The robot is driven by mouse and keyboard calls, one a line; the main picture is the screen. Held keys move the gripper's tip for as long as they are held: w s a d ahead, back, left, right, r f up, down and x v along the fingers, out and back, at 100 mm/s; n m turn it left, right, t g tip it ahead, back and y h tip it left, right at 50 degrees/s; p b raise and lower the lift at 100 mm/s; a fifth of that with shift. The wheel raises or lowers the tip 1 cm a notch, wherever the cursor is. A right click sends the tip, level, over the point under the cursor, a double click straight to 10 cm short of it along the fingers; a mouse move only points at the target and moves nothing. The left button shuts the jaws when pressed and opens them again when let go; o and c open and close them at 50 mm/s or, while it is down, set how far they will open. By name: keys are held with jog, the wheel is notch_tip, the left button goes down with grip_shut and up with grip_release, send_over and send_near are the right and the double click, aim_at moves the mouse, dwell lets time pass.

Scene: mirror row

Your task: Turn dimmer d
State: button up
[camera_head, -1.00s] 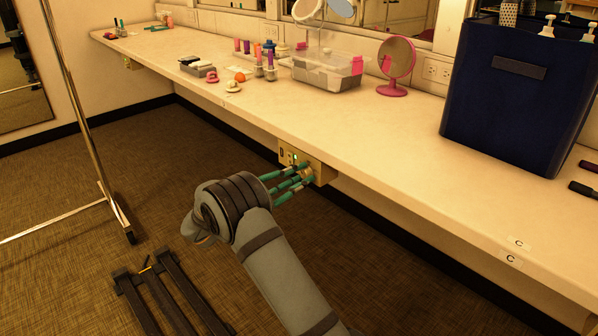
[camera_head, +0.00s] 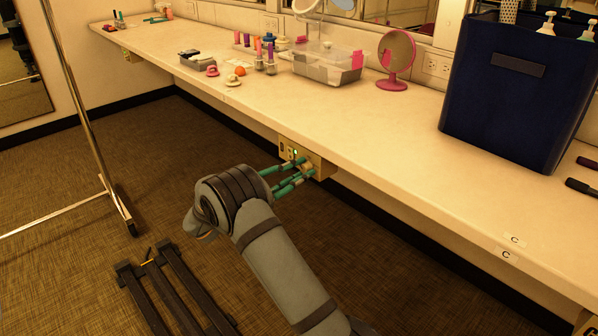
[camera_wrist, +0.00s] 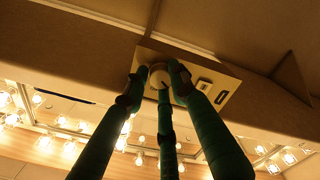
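A dimmer box (camera_head: 318,168) with a small green light hangs under the counter's front edge. Its round pale knob (camera_head: 307,164) faces me and also shows in the wrist view (camera_wrist: 160,76). No letter is readable on the box, so I cannot tell whether it is dimmer d. My gripper (camera_head: 300,176) has green fingers reaching up to the knob. In the wrist view, my gripper's (camera_wrist: 159,82) fingertips sit close around the knob, on its left, right and near side, and appear to touch it. The fingers partly cover the box.
The long counter (camera_head: 420,160) overhangs the box. It carries a dark blue bin (camera_head: 510,105), a pink mirror (camera_head: 394,62) and a clear container (camera_head: 325,66). Labels reading C (camera_head: 510,254) are at its right front edge.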

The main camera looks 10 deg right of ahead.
jog(key=o, duration=0.4)
jog(key=shift+o, duration=0.2)
jog(key=v, duration=1.2)
jog(key=x, duration=1.2)
